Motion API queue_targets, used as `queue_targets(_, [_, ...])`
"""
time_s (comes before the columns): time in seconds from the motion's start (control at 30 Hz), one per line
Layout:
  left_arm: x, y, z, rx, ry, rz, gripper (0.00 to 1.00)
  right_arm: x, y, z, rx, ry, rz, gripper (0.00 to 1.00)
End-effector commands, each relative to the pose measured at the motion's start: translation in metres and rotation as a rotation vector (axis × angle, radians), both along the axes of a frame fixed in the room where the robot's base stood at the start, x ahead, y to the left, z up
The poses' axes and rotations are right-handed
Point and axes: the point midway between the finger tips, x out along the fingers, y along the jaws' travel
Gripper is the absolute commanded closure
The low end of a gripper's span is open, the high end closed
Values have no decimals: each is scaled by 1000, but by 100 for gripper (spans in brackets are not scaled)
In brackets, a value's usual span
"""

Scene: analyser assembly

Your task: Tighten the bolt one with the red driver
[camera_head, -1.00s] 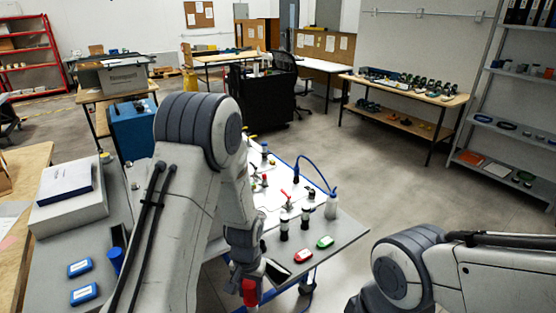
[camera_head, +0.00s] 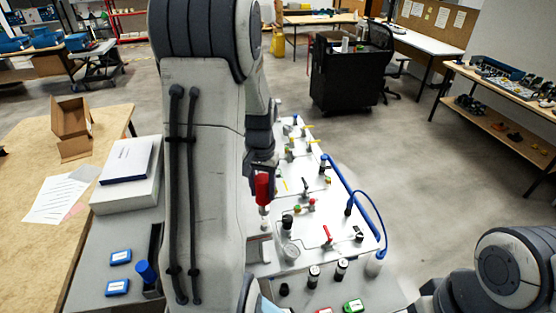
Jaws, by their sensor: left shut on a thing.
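My left gripper (camera_head: 261,172) is shut on the red driver (camera_head: 262,188). The driver hangs upright, red handle at the top and a pale shaft (camera_head: 264,217) pointing down. Its tip is over the near left part of the white analyser panel (camera_head: 312,235), just above a small grey-white block (camera_head: 259,250). I cannot tell whether the tip touches anything. Bolt one cannot be made out; it is too small or hidden by the driver or my left arm. My right arm shows at the lower right, but its gripper is out of view.
The panel carries several fittings, a red-handled valve (camera_head: 327,235) and a blue hose (camera_head: 370,205). Dark-capped vials (camera_head: 313,276) and a green tag (camera_head: 353,306) lie at the front. My left arm covers the table's middle. A white box (camera_head: 125,190) stands on the left.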

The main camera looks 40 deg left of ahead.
Motion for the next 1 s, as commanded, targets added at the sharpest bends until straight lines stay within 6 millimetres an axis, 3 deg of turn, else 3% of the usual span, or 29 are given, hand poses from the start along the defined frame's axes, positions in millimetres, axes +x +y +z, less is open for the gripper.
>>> queue_targets(0.17, [-2,3,4,0,0,7,100,0,0,0,0,0,0,50])
queue_targets(0.7, [-2,3,-41,0,0,6,100,0,0,-40,-1,1,-1,50])
queue_targets(1.0, [-2,4,-50,0,-1,8,100,0,0,-45,0,0,-3,50])
